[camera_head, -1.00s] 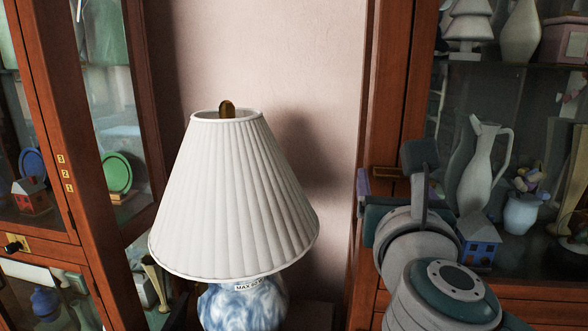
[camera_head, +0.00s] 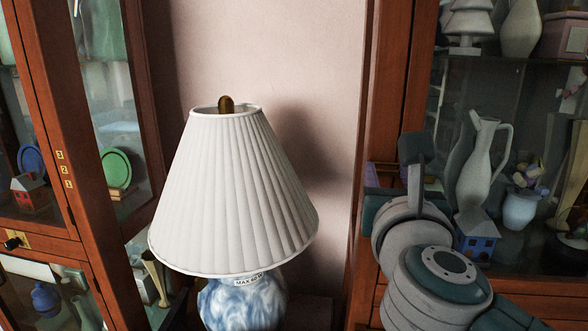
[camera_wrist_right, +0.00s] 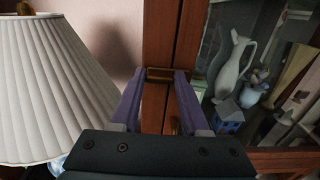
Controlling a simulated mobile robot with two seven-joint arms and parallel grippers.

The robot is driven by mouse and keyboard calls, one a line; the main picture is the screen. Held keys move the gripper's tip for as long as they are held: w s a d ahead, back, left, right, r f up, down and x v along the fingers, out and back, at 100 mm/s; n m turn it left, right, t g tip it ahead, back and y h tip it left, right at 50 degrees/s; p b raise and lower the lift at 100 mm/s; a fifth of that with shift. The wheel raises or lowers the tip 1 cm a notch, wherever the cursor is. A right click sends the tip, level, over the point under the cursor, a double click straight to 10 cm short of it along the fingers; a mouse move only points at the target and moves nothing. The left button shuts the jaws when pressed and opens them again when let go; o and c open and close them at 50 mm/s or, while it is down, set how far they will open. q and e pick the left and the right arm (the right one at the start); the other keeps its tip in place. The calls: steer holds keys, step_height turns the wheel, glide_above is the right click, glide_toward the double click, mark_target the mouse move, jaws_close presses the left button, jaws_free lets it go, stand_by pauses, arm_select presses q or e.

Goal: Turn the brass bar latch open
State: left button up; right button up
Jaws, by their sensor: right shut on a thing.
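The brass bar latch (camera_wrist_right: 160,73) lies level across the red-brown wooden frame of the right cabinet in the right wrist view. My right gripper (camera_wrist_right: 167,78) is shut on it, with its two purple fingers reaching up to the bar. In the head view my right gripper (camera_head: 385,175) is at the cabinet's left upright, and its fingers and palm mostly hide the latch. My left gripper is not in view.
A pleated white lampshade (camera_head: 235,195) on a blue-and-white lamp base (camera_head: 240,303) stands left of my right arm. The right cabinet's glass shows a white pitcher (camera_head: 478,165) and a small blue house (camera_head: 477,238). Another cabinet (camera_head: 70,130) stands at the left.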

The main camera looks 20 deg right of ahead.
jaws_close()
steer(key=shift+n, duration=0.4)
steer(key=n+p, duration=0.2)
steer(key=shift+r+n, duration=0.15)
steer(key=shift+n, duration=0.25)
steer(key=n+p, duration=0.2)
steer(key=n, duration=0.3)
steer(key=shift+w+a, duration=0.1)
steer(key=shift+a, duration=0.05)
steer(key=n+p, duration=0.2)
steer(key=n, duration=0.3)
steer(key=shift+a+f+n+p, duration=0.15)
steer(key=shift+n+p, duration=0.4)
steer(key=shift+n, duration=1.65)
steer(key=shift+f, duration=0.1)
